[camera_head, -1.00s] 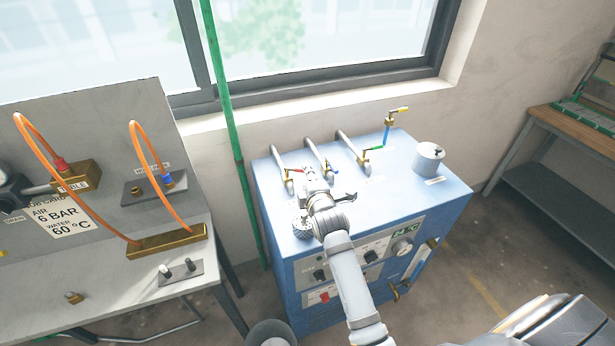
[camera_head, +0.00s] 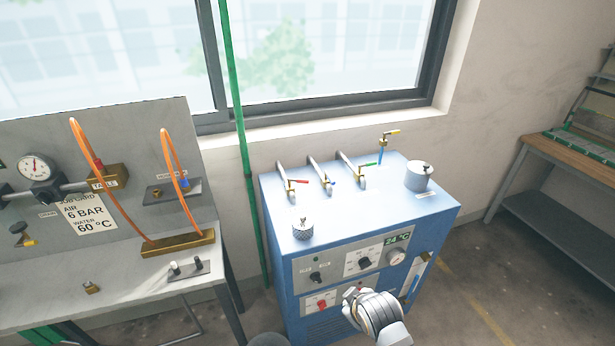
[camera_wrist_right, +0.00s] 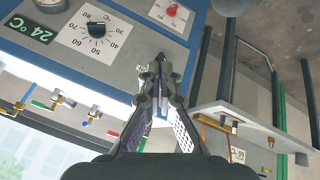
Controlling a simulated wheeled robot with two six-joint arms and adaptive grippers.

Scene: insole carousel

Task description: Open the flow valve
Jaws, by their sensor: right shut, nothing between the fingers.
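The blue machine (camera_head: 270,220) carries a row of small brass valves on pipes along its back. They have a red handle (camera_head: 298,181), a blue handle (camera_head: 332,182) and a green handle (camera_head: 369,164). The red handle points right. I cannot read which one is the flow valve. My right gripper is low before the machine's front in the head view; its fingers are hard to make out there. In the right wrist view my right gripper (camera_wrist_right: 160,62) is shut and empty. My left gripper is out of view.
The front panel has a black knob (camera_head: 316,277), a red knob (camera_head: 322,303) and a gauge (camera_head: 396,257). A knurled cap (camera_head: 303,229) and a metal canister (camera_head: 418,176) stand on top. A grey bench (camera_head: 110,290) is left, a wooden table (camera_head: 570,152) right.

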